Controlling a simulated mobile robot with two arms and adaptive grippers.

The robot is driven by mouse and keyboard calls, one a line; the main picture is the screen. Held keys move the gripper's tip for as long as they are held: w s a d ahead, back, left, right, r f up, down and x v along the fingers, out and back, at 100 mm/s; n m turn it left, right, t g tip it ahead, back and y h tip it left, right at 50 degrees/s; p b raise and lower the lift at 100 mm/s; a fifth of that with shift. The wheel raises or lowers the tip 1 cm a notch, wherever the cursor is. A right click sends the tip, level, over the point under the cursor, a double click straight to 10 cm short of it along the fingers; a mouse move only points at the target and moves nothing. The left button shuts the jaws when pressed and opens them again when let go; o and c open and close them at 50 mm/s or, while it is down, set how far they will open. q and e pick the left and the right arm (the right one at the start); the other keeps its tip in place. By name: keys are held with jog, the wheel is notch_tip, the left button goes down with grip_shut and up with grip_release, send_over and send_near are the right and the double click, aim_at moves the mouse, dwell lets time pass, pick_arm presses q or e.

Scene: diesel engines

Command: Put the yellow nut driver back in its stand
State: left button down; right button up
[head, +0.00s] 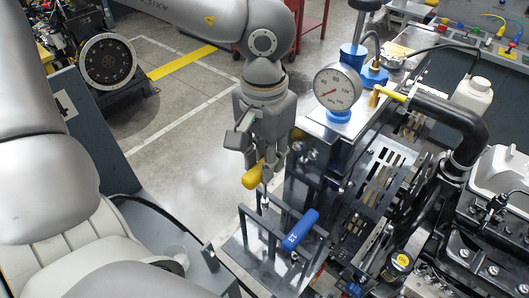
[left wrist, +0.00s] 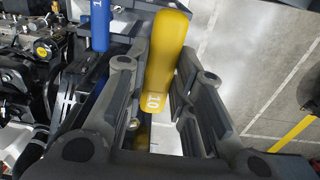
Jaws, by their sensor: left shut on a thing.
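My left gripper (head: 258,160) is shut on the yellow nut driver (head: 252,177). The driver's yellow handle is tilted below the fingers, and its thin metal shaft runs down near the stand. In the left wrist view the yellow handle (left wrist: 167,50), marked 10, lies between the two fingers of my left gripper (left wrist: 163,95). The dark metal stand (head: 246,232) is just below the gripper, on a small plate beside the engine. The blue nut driver (head: 302,229), marked 13, is in the stand. I cannot tell whether the yellow driver's shaft touches the stand. My right gripper is not in view.
A pressure gauge (head: 337,88) and the diesel engine (head: 460,225) crowd the right side, close to the stand. A bottle (head: 472,95) stands on the engine side. The floor (head: 185,130) left of the gripper is clear. A dial (head: 107,61) stands at upper left.

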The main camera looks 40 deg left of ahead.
aim_at(265, 200)
pick_arm(q)
jog(key=shift+s+d+f+b, duration=0.15)
jog(key=shift+f+b, duration=0.1)
jog(key=shift+f, duration=0.2)
jog(key=shift+s+d+f+b, duration=0.1)
jog(key=shift+f+b, duration=0.15)
jog(key=shift+f, duration=0.15)
jog(key=f+b, duration=0.1)
jog(key=f, duration=0.1)
jog(key=f+b, duration=0.1)
jog(key=shift+w+a+f+b, duration=0.2)
jog(key=shift+w+a+b, duration=0.05)
jog(key=shift+b, duration=0.1)
notch_tip(265, 200, down, 2)
jog(key=shift+s+d+b, duration=0.15)
jog(key=shift+b, duration=0.95)
jog(key=shift+f+b, duration=1.55)
jog(key=shift+b, duration=0.1)
jog(key=shift+f+b, duration=0.65)
jog(key=shift+b, duration=0.1)
